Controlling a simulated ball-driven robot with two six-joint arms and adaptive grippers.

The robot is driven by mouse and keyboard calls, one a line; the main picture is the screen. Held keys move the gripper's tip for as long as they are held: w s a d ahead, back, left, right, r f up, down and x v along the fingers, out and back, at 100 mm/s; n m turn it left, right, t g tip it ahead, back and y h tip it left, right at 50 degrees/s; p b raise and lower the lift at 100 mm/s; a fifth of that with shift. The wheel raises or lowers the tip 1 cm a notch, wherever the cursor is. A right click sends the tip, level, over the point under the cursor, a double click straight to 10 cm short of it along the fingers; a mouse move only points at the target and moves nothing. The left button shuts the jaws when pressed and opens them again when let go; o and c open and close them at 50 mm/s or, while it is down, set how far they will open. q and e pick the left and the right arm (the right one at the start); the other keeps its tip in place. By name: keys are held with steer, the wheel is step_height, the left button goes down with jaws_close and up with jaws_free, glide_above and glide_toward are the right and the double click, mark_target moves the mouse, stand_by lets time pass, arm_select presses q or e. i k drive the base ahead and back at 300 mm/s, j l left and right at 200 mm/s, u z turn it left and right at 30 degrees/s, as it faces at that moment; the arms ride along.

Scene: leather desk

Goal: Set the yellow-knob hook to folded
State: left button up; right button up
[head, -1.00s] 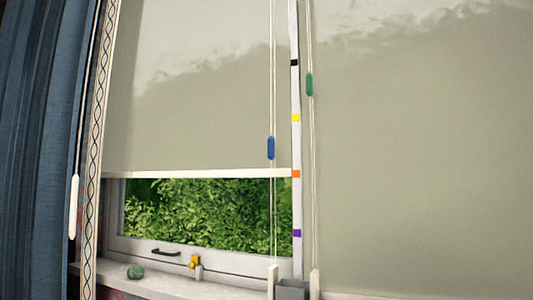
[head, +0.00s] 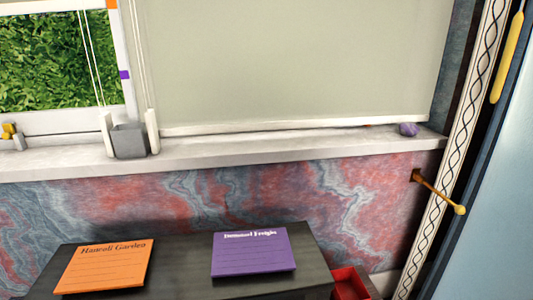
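An orange-brown hook (head: 437,191) with a yellowish knob at its end is on the marbled wall at the right, below the sill's right end. Neither of my grippers is in view.
A pale sill (head: 250,155) runs below the lowered blind (head: 290,65), with a grey box (head: 129,140) and a purple stone (head: 408,129) on it. Below stands a dark desk (head: 185,262) with an orange card (head: 104,267) and a purple card (head: 252,253). A red open box (head: 352,284) is beside it. A yellow wand (head: 508,55) hangs at right.

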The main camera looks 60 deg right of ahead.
mark_target(441, 195)
steer(key=z, duration=3.05)
steer(key=i+l+u, duration=0.15)
steer(key=u, duration=0.2)
steer(key=i+l+u, duration=0.2)
steer(key=u, duration=0.2)
steer(key=i+l+u, duration=0.15)
steer(key=u, duration=0.2)
